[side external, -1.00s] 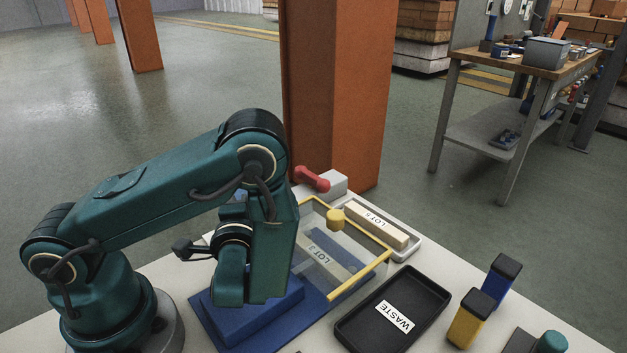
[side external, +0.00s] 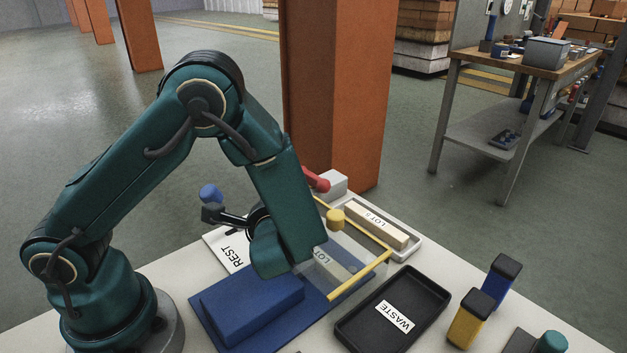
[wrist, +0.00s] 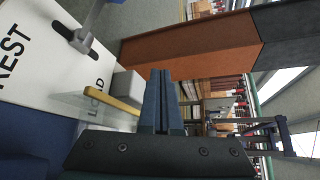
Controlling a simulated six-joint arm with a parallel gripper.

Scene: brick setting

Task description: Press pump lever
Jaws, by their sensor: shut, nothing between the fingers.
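A red lever (side external: 317,181) is on a grey block (side external: 334,184) at the far side of the table, partly hidden by my arm. The grey block also shows in the wrist view (wrist: 125,84). A blue knob (side external: 211,193) stands by the white REST plate (side external: 222,250). In the wrist view a grey lever (wrist: 80,40) rises from a dark slot in that plate. I cannot tell which lever is the pump's. My gripper (wrist: 160,73) is shut and empty. It appears in front of the grey block in the wrist view; my arm hides it in the side view.
A clear cover with a yellow frame (side external: 362,276) and yellow knob (side external: 335,219) sits beside my arm. A blue block (side external: 250,305), a black WASTE tray (side external: 345,335) and a LOT tray (side external: 412,248) are nearby. An orange column (side external: 340,90) rises behind the table.

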